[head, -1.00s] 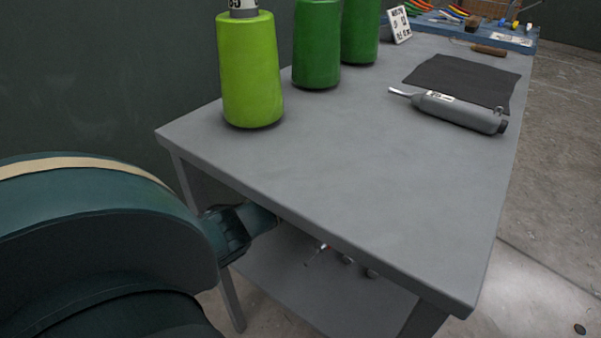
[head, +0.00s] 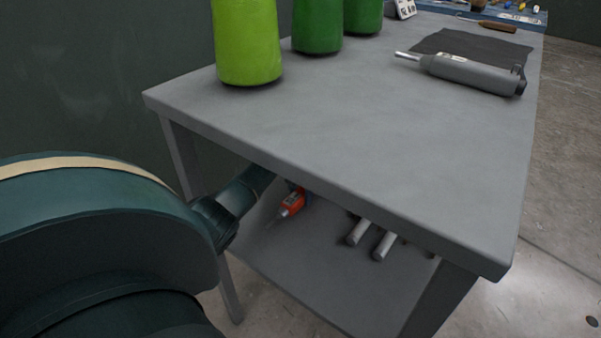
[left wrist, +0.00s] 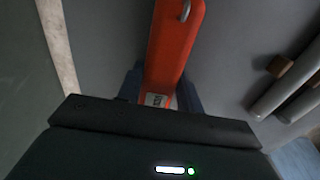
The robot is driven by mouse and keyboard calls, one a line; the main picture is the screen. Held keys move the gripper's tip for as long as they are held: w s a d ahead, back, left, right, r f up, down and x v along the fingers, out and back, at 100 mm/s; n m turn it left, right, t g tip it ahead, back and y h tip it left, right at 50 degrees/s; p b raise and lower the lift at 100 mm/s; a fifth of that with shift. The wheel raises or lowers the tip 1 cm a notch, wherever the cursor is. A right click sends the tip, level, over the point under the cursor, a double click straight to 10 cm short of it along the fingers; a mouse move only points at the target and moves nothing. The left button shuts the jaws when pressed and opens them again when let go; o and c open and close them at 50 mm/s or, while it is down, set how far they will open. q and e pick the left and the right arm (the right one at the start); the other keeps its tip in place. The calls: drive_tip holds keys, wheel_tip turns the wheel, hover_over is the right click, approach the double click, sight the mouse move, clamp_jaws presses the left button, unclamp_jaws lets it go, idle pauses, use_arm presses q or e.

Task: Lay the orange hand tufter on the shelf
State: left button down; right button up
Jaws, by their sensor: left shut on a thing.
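The orange hand tufter (head: 292,204) is under the bench top, over the grey lower shelf (head: 315,270). A thin tip points down and left from its orange body. In the left wrist view its long orange body (left wrist: 174,48) runs up from between the blue fingers. My left gripper (left wrist: 160,95) is shut on it. In the head view the bench top hides most of the gripper. I cannot tell whether the tufter touches the shelf. The shelf (left wrist: 228,62) also shows in the left wrist view. My right gripper is not in view.
Grey cylinders (head: 358,232) lie on the shelf to the right of the tufter. The bench top (head: 350,140) overhangs the shelf. On top are green cones (head: 247,45), a grey tool (head: 472,73) and a dark cloth (head: 480,47). The shelf's front left is clear.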

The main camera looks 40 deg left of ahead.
sight(301, 191)
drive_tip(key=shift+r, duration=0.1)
use_arm(q)
drive_tip(key=c, duration=1.4)
unclamp_jaws()
drive_tip(key=shift+f, duration=0.15)
drive_tip(key=o, duration=0.5)
drive_tip(key=shift+r, duration=0.45)
wheel_tip(301, 191, up, 6)
drive_tip(key=p, duration=0.2)
drive_tip(key=shift+r+p, duration=0.2)
drive_tip(key=shift+p, duration=0.1)
drive_tip(key=shift+r, duration=0.3)
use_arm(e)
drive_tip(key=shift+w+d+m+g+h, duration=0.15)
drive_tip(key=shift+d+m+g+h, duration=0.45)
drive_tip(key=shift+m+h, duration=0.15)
